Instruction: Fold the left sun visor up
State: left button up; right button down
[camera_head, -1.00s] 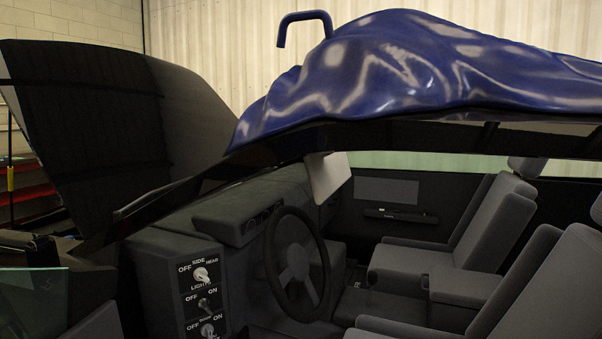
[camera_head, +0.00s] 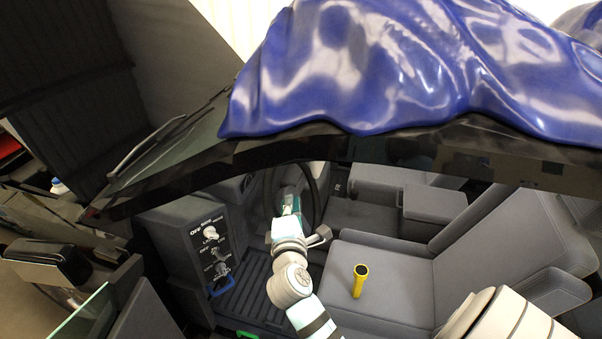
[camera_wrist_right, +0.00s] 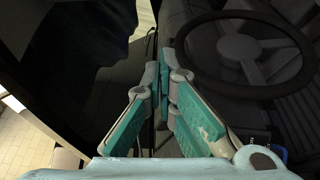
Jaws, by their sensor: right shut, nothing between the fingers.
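I cannot make out the left sun visor in either view now; in the head view the roof edge (camera_head: 400,150) and the blue cover (camera_head: 370,70) hide the area above the steering wheel. My right gripper (camera_head: 288,200) reaches into the cabin in front of the steering wheel (camera_head: 318,190), below the roof edge. In the right wrist view my right gripper (camera_wrist_right: 166,72) has its teal fingers together, with nothing between them. The steering wheel (camera_wrist_right: 250,48) lies right of the fingers there. My left gripper is not in view.
A switch panel (camera_head: 212,250) stands left of my right arm. A yellow cylinder (camera_head: 360,281) stands on the grey front seat (camera_head: 400,270). A blue handle-like thing (camera_head: 222,287) sits below the panel. The raised dark hood (camera_head: 70,80) is at upper left.

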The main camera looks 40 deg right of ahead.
jog(key=w+d+p, duration=0.1)
jog(key=w+d, duration=0.4)
jog(key=d, duration=0.3)
dwell(0.4)
jog(key=shift+w, duration=0.1)
jog(key=shift+f, duration=0.1)
